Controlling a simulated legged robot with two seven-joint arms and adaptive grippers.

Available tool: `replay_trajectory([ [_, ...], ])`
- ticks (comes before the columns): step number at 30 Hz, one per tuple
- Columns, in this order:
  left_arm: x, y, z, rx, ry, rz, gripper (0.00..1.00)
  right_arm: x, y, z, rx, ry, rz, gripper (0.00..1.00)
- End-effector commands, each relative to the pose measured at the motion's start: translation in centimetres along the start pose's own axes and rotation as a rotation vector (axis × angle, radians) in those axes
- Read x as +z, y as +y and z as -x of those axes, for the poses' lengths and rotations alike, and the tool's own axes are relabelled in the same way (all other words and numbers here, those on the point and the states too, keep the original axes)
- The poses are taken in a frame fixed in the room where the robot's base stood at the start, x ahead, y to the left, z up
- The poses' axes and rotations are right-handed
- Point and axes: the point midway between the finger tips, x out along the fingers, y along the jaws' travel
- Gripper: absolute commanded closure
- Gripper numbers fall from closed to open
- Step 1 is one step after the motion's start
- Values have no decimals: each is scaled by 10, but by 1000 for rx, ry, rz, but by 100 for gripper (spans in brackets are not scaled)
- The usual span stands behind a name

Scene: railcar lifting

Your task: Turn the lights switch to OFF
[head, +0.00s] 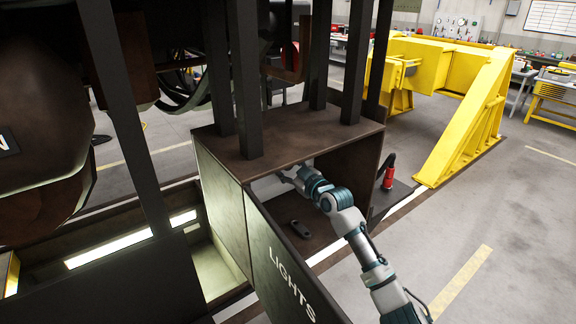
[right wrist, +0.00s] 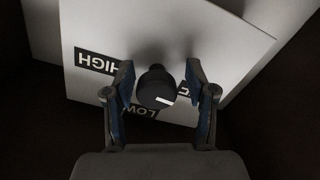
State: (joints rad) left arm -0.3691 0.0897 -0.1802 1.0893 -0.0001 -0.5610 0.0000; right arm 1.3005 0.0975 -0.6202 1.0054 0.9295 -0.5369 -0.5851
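The lights switch (right wrist: 155,88) is a round black knob with a white pointer mark on a pale panel (right wrist: 90,35) in the right wrist view. Labels HIGH and LOW show upside down, and a third label at the right is mostly hidden. My right gripper (right wrist: 162,92) is open, with its fingers on either side of the knob; I cannot tell whether they touch it. In the head view my right arm reaches into the brown box with the open door marked LIGHTS (head: 290,284), and my right gripper (head: 290,179) is partly hidden inside. My left gripper is not in view.
A dark handle-like object (head: 300,229) lies on the box floor. A red bottle-shaped object (head: 388,173) stands right of the box. Dark posts rise from the box top. A yellow frame (head: 470,115) stands behind right; the floor at right is clear.

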Motion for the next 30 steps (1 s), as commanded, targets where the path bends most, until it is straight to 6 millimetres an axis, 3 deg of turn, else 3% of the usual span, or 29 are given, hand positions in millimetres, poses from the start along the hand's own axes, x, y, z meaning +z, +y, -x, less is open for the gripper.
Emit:
replay_trajectory([
  [14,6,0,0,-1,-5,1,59,-9,3,14,6,17,3,36],
  [30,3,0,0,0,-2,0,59,-3,2,107,5,10,3,36],
])
